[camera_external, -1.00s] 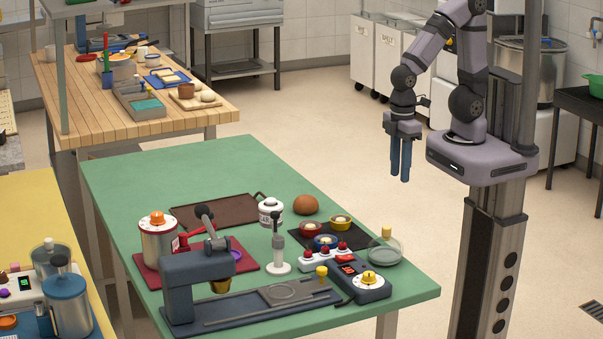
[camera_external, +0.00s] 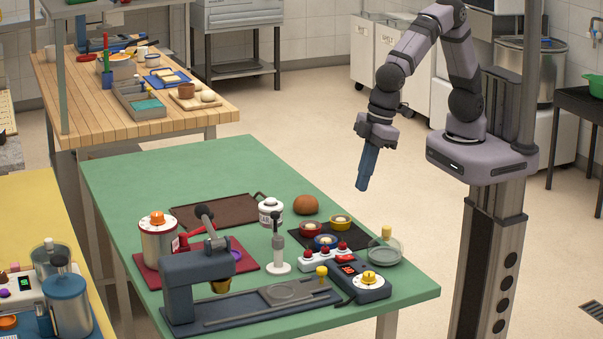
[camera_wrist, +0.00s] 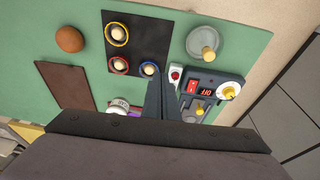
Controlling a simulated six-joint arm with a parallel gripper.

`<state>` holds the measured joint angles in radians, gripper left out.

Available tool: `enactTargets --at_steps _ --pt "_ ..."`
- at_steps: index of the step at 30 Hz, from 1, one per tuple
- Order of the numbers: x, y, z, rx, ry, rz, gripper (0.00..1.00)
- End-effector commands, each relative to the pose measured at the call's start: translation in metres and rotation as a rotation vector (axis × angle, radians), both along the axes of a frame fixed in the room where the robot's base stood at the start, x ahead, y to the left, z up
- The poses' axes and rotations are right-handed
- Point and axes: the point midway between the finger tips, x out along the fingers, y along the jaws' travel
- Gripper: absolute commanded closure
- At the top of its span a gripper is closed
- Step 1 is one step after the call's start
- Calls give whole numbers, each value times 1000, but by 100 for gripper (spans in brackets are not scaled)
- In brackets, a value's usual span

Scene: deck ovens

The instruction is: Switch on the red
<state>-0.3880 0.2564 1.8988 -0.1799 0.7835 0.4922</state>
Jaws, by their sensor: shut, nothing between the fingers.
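A dark control box (camera_external: 360,284) near the front right of the green bench has a red switch (camera_external: 346,269) and a pale dial with a yellow centre (camera_external: 369,282). In the wrist view the red switch (camera_wrist: 193,87) sits beside a small display that appears to read OFF (camera_wrist: 206,93). A white block with red buttons (camera_external: 324,257) stands next to the box; one red button shows in the wrist view (camera_wrist: 176,75).
A dark mat (camera_external: 301,233) holds small bowls with red, yellow and blue rims. A glass dish (camera_external: 384,254), a bun (camera_external: 306,204), a white canister (camera_external: 271,212) and a dark press (camera_external: 187,285) stand around. A pot (camera_external: 158,240) stands on a red board (camera_external: 150,277).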

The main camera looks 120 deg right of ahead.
Motion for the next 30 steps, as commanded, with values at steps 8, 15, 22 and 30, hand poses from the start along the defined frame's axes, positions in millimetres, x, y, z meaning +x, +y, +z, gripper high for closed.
enactTargets --at_steps 8,15,22,30 --pt "40 76 15 28 -89 2 100" --pt "50 98 20 41 -116 -3 100" --pt "50 99 20 42 -117 -4 100" --pt "51 98 16 40 -115 -3 100"
